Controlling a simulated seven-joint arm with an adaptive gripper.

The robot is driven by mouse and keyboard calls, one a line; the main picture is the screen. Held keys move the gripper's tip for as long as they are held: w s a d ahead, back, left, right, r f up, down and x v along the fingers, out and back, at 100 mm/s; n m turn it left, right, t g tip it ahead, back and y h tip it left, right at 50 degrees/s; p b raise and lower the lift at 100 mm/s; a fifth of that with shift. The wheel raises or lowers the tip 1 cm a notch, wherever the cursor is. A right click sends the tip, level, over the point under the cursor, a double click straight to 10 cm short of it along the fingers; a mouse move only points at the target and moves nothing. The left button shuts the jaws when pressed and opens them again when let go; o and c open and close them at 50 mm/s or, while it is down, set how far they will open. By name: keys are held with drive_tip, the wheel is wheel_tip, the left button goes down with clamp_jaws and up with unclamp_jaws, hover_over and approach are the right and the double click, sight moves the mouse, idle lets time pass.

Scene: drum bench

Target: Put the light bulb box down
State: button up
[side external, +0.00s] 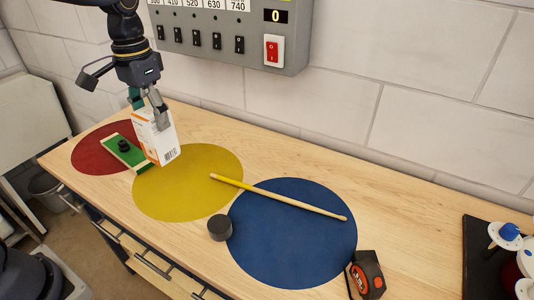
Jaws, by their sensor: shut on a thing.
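The light bulb box (156,137) is white with orange marks and a barcode. It is upright, slightly tilted, over the left edge of the yellow circle (200,195). My gripper (150,108) is above it, shut on its top part. I cannot tell whether the bottom of the box touches the table or hangs just above it. The box hides part of the green block behind it.
A green block with a black knob (124,147) lies on the red circle (90,150). A drumstick (280,197) spans the yellow and blue circles. A dark cylinder (220,228) and a black-orange speaker (367,275) stand near the blue circle (290,250). A switch panel (215,62) hangs behind.

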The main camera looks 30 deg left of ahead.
drive_tip(key=w+a+f, duration=0.1)
drive_tip(key=w+a, duration=0.1)
drive_tip(key=w, duration=0.8)
drive_tip(key=w+a+f, duration=0.1)
drive_tip(key=w+f, duration=1.4)
drive_tip(key=f, duration=0.1)
drive_tip(key=shift+a+n, duration=0.2)
drive_tip(key=shift+n, duration=0.2)
drive_tip(key=shift+f, duration=0.2)
drive_tip(key=o, duration=1.1)
drive_tip(key=shift+f, duration=0.1)
drive_tip(key=shift+o, duration=0.2)
